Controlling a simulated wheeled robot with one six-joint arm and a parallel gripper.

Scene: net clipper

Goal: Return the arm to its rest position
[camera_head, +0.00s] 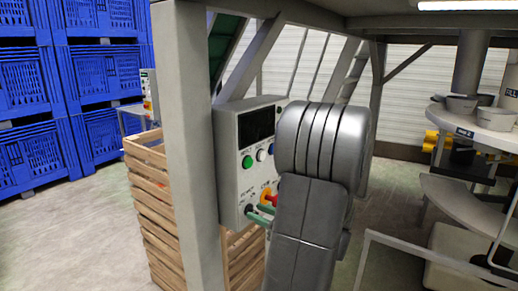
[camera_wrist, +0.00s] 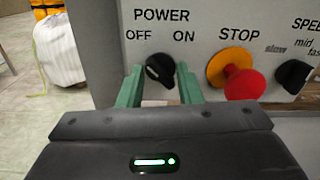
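My arm (camera_head: 310,220) reaches to a grey control panel (camera_head: 228,155) in the head view. My gripper (camera_wrist: 160,72) has two green fingers, one on each side of the black POWER knob (camera_wrist: 160,70). The fingers stand apart with narrow gaps beside the knob, and nothing is lifted between them. The knob sits under the OFF and ON labels; its exact setting is hard to read. In the head view the green fingers (camera_head: 260,214) show at the panel's lower part, partly hidden by my arm.
A red stop button (camera_wrist: 245,84) and a black speed knob (camera_wrist: 293,75) are right of the POWER knob. A grey post (camera_head: 185,130) and wooden crates (camera_head: 155,210) stand left of the panel. A metal rail (camera_head: 420,250) and round table (camera_head: 480,130) are at right. Floor at left is open.

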